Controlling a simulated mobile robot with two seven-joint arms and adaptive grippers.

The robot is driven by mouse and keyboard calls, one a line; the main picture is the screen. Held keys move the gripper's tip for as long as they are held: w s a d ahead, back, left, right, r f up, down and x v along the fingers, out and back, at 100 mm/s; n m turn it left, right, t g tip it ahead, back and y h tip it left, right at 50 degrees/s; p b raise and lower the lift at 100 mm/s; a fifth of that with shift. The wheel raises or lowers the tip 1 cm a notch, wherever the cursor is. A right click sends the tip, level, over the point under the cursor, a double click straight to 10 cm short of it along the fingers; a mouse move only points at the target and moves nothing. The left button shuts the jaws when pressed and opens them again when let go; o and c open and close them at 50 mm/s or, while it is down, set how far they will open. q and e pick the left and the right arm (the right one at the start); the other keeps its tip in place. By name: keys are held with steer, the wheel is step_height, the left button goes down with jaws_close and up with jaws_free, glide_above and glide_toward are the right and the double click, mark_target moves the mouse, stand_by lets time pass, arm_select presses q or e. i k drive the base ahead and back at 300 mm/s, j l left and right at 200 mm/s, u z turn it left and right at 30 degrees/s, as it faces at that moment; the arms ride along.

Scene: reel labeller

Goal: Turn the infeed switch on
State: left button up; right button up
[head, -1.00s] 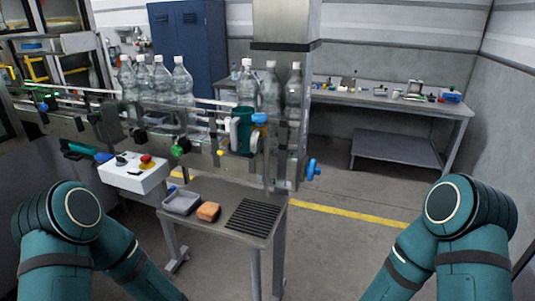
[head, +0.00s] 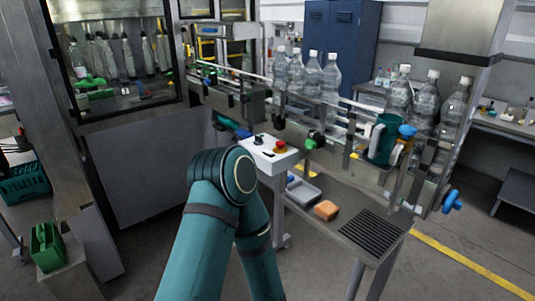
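A white control box (head: 268,160) stands at the near side of the conveyor, just right of the picture's middle-left. Its top carries a black knob (head: 259,140), a second small dark control, and a red mushroom button (head: 280,147) on a yellow base. I cannot read any label or the position of the switch at this size. My teal arm's bent elbow stands in front of the box and covers its lower left. Neither of my grippers shows in the view.
A conveyor carries clear bottles (head: 330,78) behind the box. A glazed machine (head: 150,150) stands left. A green container (head: 47,246) sits lower left.

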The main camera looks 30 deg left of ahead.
mark_target(259, 142)
steer(key=i+j+z, duration=0.2)
steer(key=j, duration=1)
steer(key=j+z, duration=0.2)
steer(key=j, duration=1)
